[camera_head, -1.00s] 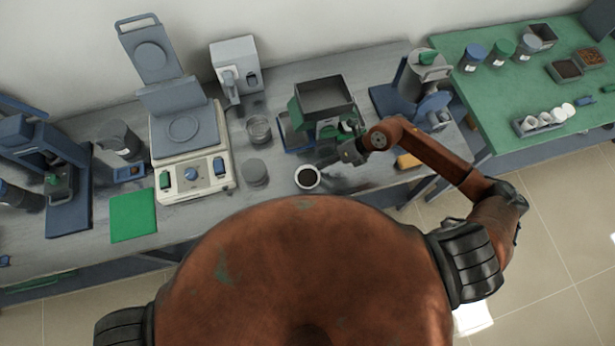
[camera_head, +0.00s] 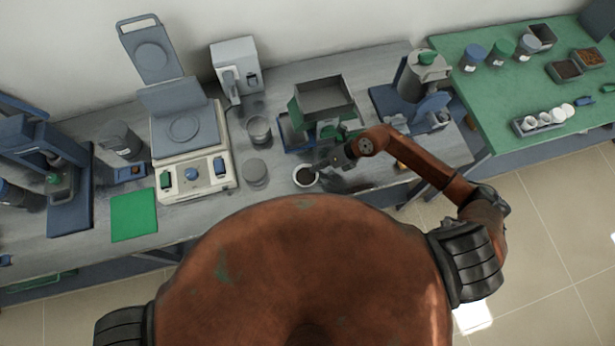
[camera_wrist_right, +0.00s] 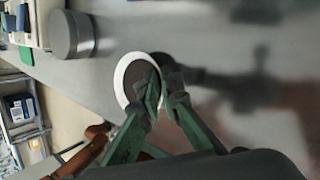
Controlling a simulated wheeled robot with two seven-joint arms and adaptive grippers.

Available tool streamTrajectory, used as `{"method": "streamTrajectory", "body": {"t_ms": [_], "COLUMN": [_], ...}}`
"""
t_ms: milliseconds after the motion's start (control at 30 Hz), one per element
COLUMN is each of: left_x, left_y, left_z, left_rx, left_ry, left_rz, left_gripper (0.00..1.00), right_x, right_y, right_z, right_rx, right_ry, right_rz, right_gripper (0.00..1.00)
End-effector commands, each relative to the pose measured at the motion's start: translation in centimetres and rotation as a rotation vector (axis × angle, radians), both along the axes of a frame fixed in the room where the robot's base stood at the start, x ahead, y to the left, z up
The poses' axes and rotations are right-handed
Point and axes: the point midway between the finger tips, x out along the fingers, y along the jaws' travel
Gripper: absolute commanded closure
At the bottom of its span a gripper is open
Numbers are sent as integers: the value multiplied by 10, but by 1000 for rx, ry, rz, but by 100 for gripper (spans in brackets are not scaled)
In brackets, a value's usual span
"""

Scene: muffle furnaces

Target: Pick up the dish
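The dish (camera_head: 305,186) is a small white round bowl with dark material in it, upright on the grey bench near its front edge. It also shows in the right wrist view (camera_wrist_right: 119,82). My right gripper (camera_head: 326,165) is beside the dish on its right. In the wrist view the two green fingers (camera_wrist_right: 164,84) stand apart, with a gap between them. One finger overlaps the dish's inside and the other lies outside its rim. Whether either touches the dish cannot be told. My left gripper is not in view.
A grey cylinder (camera_head: 255,171) stands left of the dish, a glass beaker (camera_head: 259,130) behind it. A hopper device (camera_head: 323,97) stands behind the dish. A balance-like instrument (camera_head: 196,180) is further left. A green table (camera_head: 505,100) is at the right.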

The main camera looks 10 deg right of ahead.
Motion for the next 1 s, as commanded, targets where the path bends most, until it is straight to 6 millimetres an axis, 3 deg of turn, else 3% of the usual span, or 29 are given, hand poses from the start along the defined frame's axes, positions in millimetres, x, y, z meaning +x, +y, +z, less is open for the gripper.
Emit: {"method": "streamTrajectory", "body": {"t_ms": [367, 633, 900, 1000], "left_x": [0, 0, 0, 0], "left_y": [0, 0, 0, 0], "left_z": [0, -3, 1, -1], "left_rx": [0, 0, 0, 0], "left_ry": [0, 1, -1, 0], "left_rz": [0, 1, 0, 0], "left_gripper": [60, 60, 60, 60], "right_x": [0, 1, -42, -65], "right_y": [0, -1, 25, 38], "right_z": [2, 31, 90, 102], "right_rx": [-1, -2, 0, 1], "right_ry": [-1, -5, -5, -3], "right_rz": [0, 2, 6, 7], "right_gripper": [100, 100, 100, 100]}}
